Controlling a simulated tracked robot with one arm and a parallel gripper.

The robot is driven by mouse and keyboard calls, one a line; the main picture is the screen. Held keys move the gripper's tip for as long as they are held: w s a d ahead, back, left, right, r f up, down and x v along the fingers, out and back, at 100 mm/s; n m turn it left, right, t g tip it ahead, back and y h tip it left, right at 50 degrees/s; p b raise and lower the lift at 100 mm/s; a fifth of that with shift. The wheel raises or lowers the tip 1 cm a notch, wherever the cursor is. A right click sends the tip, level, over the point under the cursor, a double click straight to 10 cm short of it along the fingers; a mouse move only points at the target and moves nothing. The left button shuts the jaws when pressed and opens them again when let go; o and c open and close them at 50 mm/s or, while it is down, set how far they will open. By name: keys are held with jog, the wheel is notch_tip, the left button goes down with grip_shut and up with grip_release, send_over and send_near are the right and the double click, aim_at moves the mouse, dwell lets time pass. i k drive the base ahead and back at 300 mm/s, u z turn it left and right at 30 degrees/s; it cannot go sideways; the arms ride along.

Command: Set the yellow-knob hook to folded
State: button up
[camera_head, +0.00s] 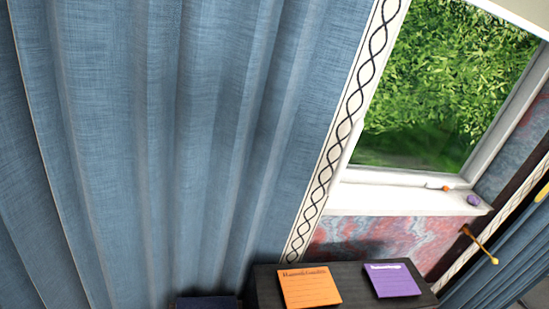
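A slim hook with a yellow knob (494,261) is on the wall at the right, below the window's corner. Its golden arm runs from a darker mount on the wall down and right to the knob, so it appears to stick out from the wall. Its exact angle is hard to judge at this size. My gripper is not in view.
Blue curtains (150,140) fill the left and middle, and another blue curtain (500,270) hangs at the lower right, with a yellow piece (542,192) by its edge. A dark box (355,287) bears orange (308,287) and purple (392,281) cards. A purple object (473,200) sits on the white sill (390,200).

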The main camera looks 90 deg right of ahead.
aim_at(493, 260)
jog(key=z, duration=1.15)
jog(key=i, duration=0.1)
jog(key=z, duration=3.05)
jog(key=i, duration=0.6)
jog(key=u, duration=0.15)
jog(key=k, duration=0.6)
jog(key=z, duration=0.7)
